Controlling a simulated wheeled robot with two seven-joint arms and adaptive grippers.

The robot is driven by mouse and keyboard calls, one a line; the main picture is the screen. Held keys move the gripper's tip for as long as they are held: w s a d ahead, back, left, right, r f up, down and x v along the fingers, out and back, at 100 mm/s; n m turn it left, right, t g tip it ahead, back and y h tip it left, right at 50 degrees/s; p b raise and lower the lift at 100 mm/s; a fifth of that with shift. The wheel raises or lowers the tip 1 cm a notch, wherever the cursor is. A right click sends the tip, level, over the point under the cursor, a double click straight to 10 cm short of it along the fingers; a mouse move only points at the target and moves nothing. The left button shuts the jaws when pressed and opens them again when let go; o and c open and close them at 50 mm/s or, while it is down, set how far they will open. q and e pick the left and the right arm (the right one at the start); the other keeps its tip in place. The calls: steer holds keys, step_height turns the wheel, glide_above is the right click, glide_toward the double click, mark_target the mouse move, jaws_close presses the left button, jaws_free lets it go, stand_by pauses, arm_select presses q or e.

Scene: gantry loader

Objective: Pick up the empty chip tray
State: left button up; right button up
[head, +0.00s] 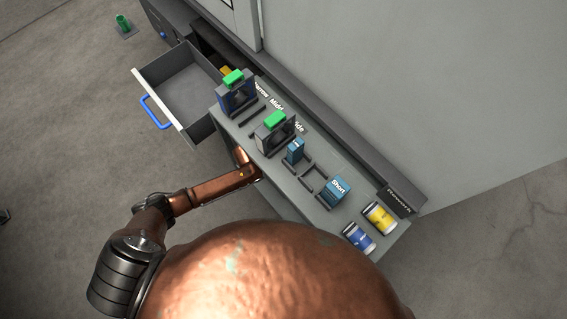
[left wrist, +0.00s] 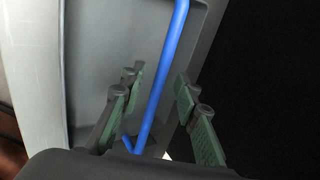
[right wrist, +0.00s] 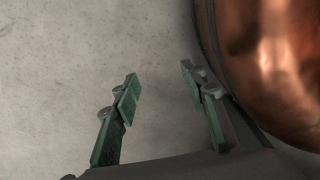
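In the left wrist view a blue bar handle (left wrist: 166,75) runs across a grey tray-like part (left wrist: 100,60) with a raised rim, perhaps the chip tray. My left gripper (left wrist: 158,82) is open, with one finger on either side of the handle; contact is not clear. In the head view my left arm reaches to the bench's near edge, and its gripper is hidden there. An empty, pulled-out grey drawer (head: 185,92) with a blue handle (head: 154,113) is at the left. My right gripper (right wrist: 160,74) is open and empty over the floor.
The bench (head: 292,196) carries two dark blocks with green tops (head: 234,77) (head: 274,119), blue pieces (head: 296,151) (head: 334,191), a yellow can (head: 379,216) and a blue can (head: 358,238). A green cylinder (head: 123,24) stands on the floor.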

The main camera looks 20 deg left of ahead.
arm_select(q)
steer(key=shift+x, duration=0.85)
arm_select(e)
steer(key=shift+w+r, duration=0.6)
steer(key=shift+w, duration=0.35)
arm_select(q)
jaws_close()
